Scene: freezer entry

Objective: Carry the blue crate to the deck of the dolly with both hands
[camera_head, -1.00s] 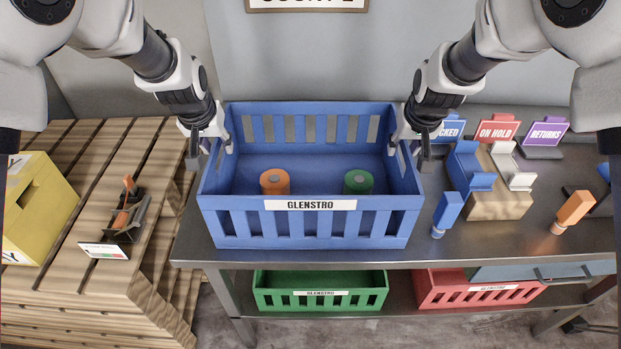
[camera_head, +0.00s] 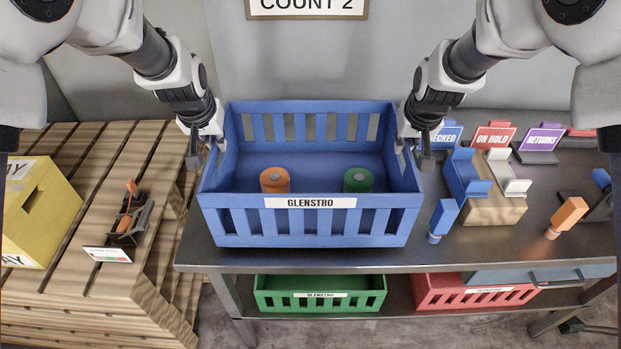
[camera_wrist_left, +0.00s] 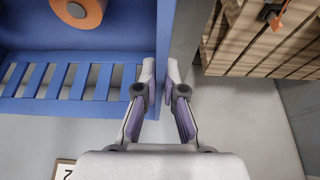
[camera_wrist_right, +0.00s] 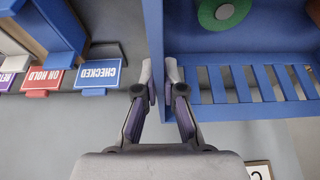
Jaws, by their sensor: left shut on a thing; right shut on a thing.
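The blue crate (camera_head: 237,228), labelled GLENSTRO, looks level in front of me over the metal table. An orange spool (camera_head: 275,180) and a green spool (camera_head: 358,180) stand inside it. My left gripper (camera_head: 221,146) is shut on its left side wall; the left wrist view shows that wall (camera_wrist_left: 166,30) between the fingers. My right gripper (camera_head: 399,146) is shut on the right side wall, which shows between the fingers in the right wrist view (camera_wrist_right: 154,30). The crate's underside and any gap above the table are hidden. I cannot make out a dolly.
The metal table (camera_head: 440,255) carries signs, a holder block (camera_head: 490,210) and handheld tools right of the crate. A green crate (camera_head: 270,300) and red crate (camera_head: 440,298) sit on its lower shelf. A wooden pallet stack (camera_head: 110,265) with a yellow box (camera_head: 38,210) stands left.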

